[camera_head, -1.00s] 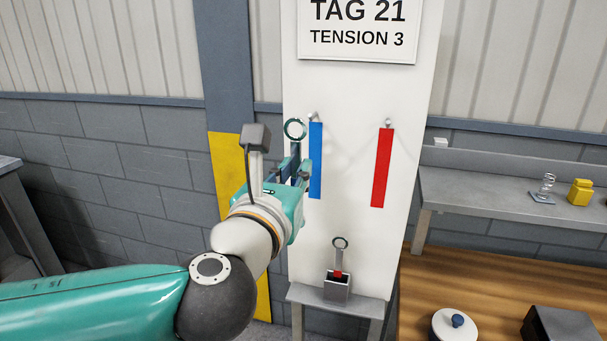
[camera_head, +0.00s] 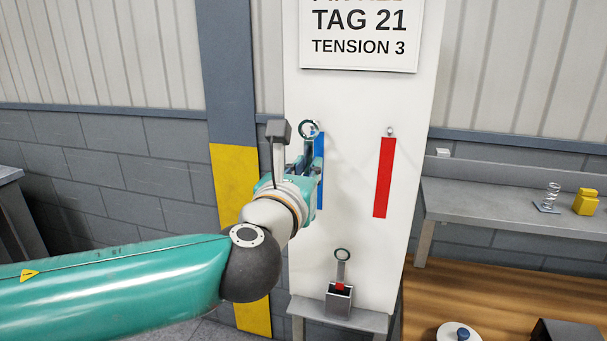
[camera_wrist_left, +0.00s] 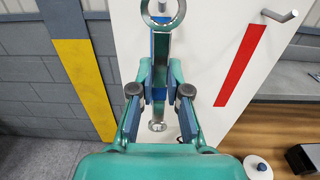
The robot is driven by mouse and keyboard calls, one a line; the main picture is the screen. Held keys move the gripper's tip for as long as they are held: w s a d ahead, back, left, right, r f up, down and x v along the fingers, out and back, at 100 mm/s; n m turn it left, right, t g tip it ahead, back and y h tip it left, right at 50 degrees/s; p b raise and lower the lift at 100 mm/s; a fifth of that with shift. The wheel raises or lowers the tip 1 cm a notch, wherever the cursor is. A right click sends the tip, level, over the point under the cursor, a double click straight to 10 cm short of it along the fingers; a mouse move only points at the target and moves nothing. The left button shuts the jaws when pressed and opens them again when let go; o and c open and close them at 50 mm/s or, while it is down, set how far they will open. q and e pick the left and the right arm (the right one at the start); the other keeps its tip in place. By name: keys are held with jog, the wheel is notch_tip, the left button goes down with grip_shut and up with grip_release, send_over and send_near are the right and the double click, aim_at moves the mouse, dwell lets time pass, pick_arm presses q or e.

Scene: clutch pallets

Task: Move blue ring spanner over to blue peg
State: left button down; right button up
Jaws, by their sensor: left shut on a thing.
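My left gripper (camera_head: 308,165) is shut on the blue ring spanner, held upright in front of the white board (camera_head: 350,110). The spanner's dark ring (camera_head: 308,129) is at the top of the blue strip (camera_head: 320,185). In the left wrist view the ring (camera_wrist_left: 163,12) is at the top edge, above the fingers (camera_wrist_left: 160,88). A grey peg tip (camera_wrist_left: 163,6) appears within its outline; I cannot tell whether the ring is around the blue peg or only in front of it. My right gripper is out of view.
The red strip (camera_head: 384,180) has a bare peg (camera_head: 390,131) above it. Below, a red-marked ring spanner (camera_head: 341,268) stands in a grey holder (camera_head: 338,300) on a small stand. A bench with a spring (camera_head: 551,196) and yellow item (camera_head: 585,202) is at right.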

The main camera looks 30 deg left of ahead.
pick_arm(q)
jog(key=shift+x, duration=1.6)
jog(key=shift+w+a+f+b, duration=0.2)
jog(key=shift+w+f+b, duration=0.35)
jog(key=shift+b, duration=0.3)
jog(key=c, duration=1.1)
grip_release()
jog(key=shift+o, duration=0.2)
jog(key=shift+s, duration=0.1)
